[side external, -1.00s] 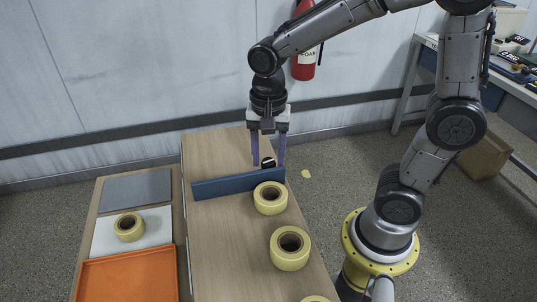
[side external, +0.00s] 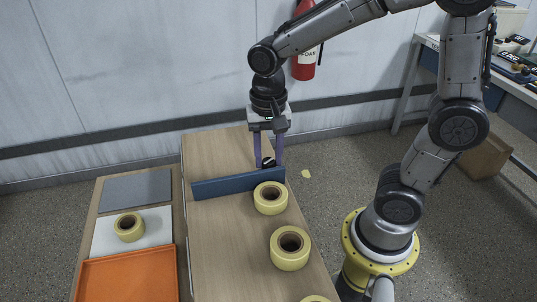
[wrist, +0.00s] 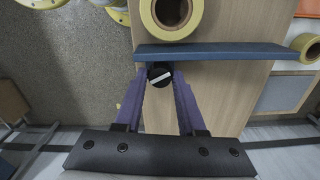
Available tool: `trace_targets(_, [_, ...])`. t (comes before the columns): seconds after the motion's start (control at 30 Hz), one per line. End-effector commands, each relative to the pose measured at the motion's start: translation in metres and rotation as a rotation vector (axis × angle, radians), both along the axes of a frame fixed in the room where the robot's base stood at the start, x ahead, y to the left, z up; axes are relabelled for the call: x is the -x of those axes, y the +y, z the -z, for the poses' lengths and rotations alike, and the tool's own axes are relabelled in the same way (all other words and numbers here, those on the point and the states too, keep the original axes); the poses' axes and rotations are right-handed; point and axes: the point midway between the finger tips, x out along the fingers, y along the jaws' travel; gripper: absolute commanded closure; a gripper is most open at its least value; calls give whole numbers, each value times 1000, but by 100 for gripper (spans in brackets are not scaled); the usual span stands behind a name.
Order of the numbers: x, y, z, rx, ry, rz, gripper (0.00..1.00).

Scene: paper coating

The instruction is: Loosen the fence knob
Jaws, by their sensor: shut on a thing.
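The fence (side external: 238,184) is a long dark blue bar lying across the wooden bench; it also shows in the wrist view (wrist: 225,51). The fence knob (wrist: 160,75) is black and round with a white bar across its top, close behind the fence near its end. In the side view the knob (side external: 268,162) is partly hidden by a finger. My gripper (wrist: 159,72) points down with its two purple fingers on either side of the knob, shut on it. The white bar lies slightly tilted in the wrist view.
Several yellow tape rolls stand on the bench in front of the fence, the nearest roll (side external: 270,198) close to it. At left are an orange tray (side external: 130,275), a white sheet (side external: 103,240) with a roll, and a grey pad (side external: 135,190). The bench behind the fence is clear.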

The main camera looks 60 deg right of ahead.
Motion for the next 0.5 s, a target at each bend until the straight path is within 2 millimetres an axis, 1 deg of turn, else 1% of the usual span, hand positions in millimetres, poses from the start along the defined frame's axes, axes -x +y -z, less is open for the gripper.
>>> trace_targets(0.3, [0,0,-1,0,-1,-266,100])
trace_targets(0.5, [0,0,-1,-1,-1,-400,100])
